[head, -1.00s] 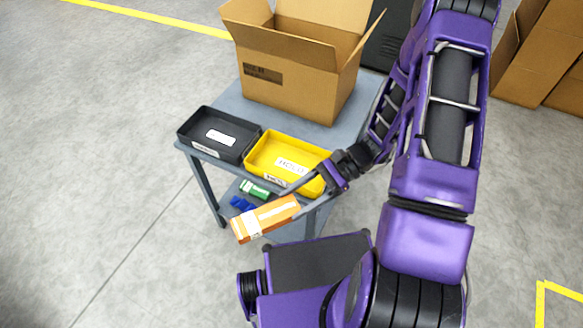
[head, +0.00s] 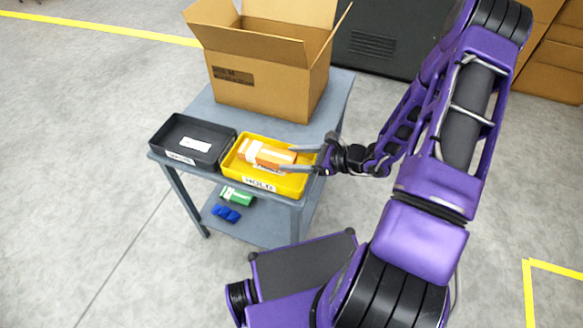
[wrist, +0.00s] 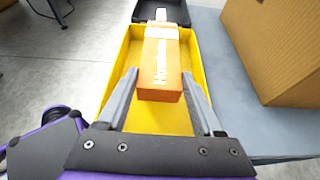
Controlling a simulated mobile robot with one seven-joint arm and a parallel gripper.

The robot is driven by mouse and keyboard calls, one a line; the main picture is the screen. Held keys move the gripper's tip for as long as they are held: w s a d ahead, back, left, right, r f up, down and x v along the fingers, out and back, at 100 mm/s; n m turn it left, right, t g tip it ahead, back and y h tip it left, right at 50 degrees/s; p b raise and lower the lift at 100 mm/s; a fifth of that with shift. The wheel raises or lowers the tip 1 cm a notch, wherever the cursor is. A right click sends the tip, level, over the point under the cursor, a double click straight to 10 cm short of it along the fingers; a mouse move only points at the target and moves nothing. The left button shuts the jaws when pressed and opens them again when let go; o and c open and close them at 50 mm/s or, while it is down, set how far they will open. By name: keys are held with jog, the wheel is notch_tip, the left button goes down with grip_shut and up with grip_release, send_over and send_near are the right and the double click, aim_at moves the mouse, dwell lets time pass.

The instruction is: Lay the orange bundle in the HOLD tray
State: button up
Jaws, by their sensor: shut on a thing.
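The orange bundle (head: 268,155) is a long orange block with a white band and white lettering. My gripper (head: 290,159) is shut on its near end, one finger on each side, as the wrist view also shows on the bundle (wrist: 160,68). The bundle is within the outline of the yellow HOLD tray (head: 232,172) in the head view. In the wrist view its far end overlaps the tray's far edge. I cannot tell whether it touches the tray floor. The HOLD label shows on the tray's front.
A black tray (head: 172,137) with a white label sits left of the yellow one on the grey cart (head: 205,108). An open cardboard box (head: 262,90) stands behind. A green bundle (head: 238,196) and a blue item (head: 225,213) are on the lower shelf.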

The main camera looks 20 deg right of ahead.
jog(key=shift+f+b, duration=0.35)
jog(key=shift+f, duration=1.45)
jog(key=shift+f, duration=0.1)
jog(key=o, duration=1.5)
jog(key=shift+c, duration=0.2)
jog(key=shift+r, duration=0.2)
jog(key=p+v, duration=0.1)
jog(key=v, duration=1.1)
jog(key=shift+f, duration=0.2)
jog(key=shift+s, duration=0.1)
